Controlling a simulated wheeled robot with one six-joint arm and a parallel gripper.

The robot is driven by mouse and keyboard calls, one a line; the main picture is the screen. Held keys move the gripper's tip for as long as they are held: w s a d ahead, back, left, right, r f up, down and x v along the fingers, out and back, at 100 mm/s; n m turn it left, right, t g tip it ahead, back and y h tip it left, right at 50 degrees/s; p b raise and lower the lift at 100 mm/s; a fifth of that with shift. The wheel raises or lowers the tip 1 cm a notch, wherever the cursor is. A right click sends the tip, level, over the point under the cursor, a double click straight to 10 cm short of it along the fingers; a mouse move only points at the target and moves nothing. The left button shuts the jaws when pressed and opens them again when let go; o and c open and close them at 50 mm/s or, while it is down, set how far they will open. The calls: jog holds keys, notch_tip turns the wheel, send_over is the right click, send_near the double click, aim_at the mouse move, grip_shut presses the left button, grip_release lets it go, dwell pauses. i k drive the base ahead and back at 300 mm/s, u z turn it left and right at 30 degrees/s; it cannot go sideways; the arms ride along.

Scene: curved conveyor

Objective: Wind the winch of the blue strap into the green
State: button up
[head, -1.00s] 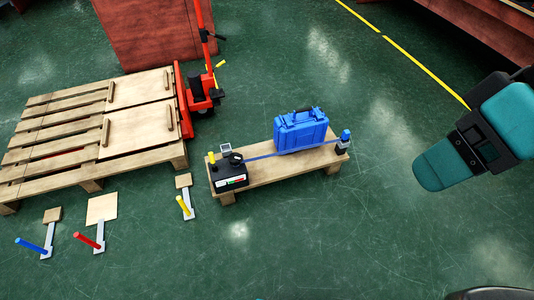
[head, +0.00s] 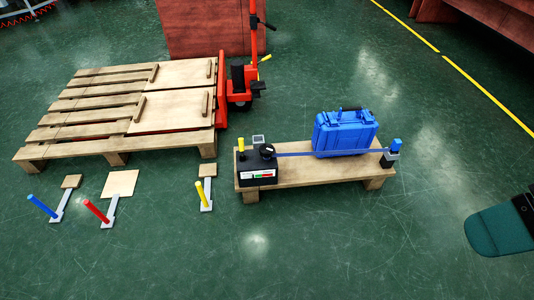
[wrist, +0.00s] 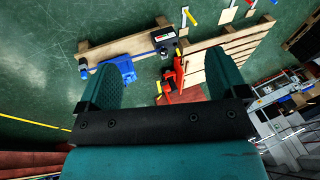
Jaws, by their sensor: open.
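The winch (head: 258,167) is a black box with a white, green and red gauge strip, a yellow post and a dark knob. It sits on the left end of a low wooden bench (head: 315,170). The blue strap (head: 295,154) runs from it past a blue case (head: 345,132) to a blue-topped post (head: 391,153) at the right end. The gauge reading is too small to tell. My gripper (wrist: 165,90) is open and empty, well apart from the bench; the wrist view shows the winch (wrist: 163,38) and case (wrist: 115,70) far beyond its fingers.
A wooden pallet (head: 85,113) and a red pallet jack (head: 240,82) stand left of the bench. Levers with blue (head: 42,205), red (head: 96,211) and yellow (head: 202,194) handles lie on the floor at the left. Floor in front of the bench is clear.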

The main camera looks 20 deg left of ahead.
aim_at(266, 150)
jog(key=u, duration=0.3)
jog(key=k, duration=0.45)
jog(key=u, duration=1.05)
jog(key=k, duration=0.9)
jog(key=u, duration=0.9)
jog(key=i, duration=1.1)
jog(key=z, duration=0.45)
jog(key=i, duration=0.8)
jog(key=z, duration=1.35)
jog(key=i, duration=0.55)
jog(key=z, duration=0.5)
